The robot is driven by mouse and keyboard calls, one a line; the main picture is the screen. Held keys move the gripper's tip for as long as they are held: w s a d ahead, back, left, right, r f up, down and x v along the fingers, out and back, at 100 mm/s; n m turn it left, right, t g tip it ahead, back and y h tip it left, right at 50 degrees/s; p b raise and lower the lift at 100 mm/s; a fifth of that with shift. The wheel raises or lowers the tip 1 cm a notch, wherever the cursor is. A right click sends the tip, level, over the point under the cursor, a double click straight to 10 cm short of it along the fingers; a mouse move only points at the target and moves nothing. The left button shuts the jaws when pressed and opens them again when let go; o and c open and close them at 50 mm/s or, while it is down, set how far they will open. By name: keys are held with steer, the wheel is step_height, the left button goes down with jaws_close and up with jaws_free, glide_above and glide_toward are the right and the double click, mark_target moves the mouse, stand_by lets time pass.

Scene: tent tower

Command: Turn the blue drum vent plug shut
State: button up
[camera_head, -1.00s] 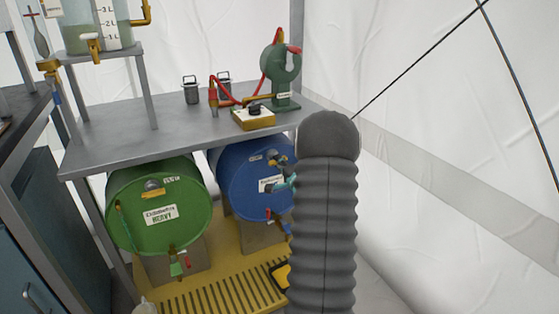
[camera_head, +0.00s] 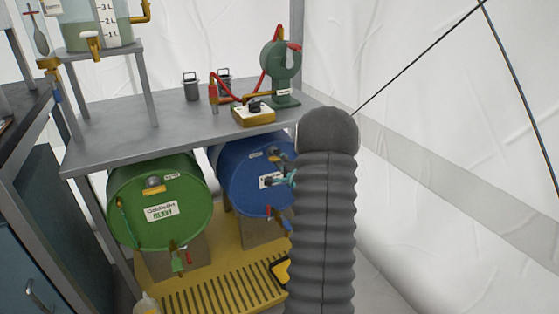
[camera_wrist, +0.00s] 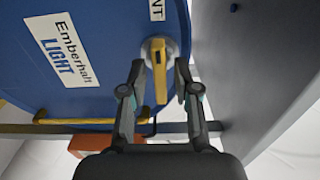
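The blue drum (camera_head: 240,182) lies on its side under the bench, its round face toward me. In the wrist view, the drum face (camera_wrist: 110,88) has a white label that reads Emberhalt LIGHT. Its vent plug (camera_wrist: 160,70) has a flat yellow handle that points down in the picture. My gripper (camera_wrist: 159,76) is open, with one finger on each side of the handle and a small gap showing on both sides. In the head view my arm covers the drum's right side, and my gripper (camera_head: 282,179) is partly hidden near the face.
A green drum (camera_head: 150,225) lies left of the blue one, above a yellow slatted tray (camera_head: 215,292). The grey bench top (camera_head: 130,128) lies close above both drums and carries a yellow-sided box (camera_head: 253,116) and a green clamp-like stand (camera_head: 283,75). A tent wall closes the right.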

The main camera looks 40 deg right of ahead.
steer(key=shift+s, duration=0.15)
steer(key=v, duration=1.1)
steer(key=shift+s, duration=0.4)
steer(key=shift+a, duration=0.15)
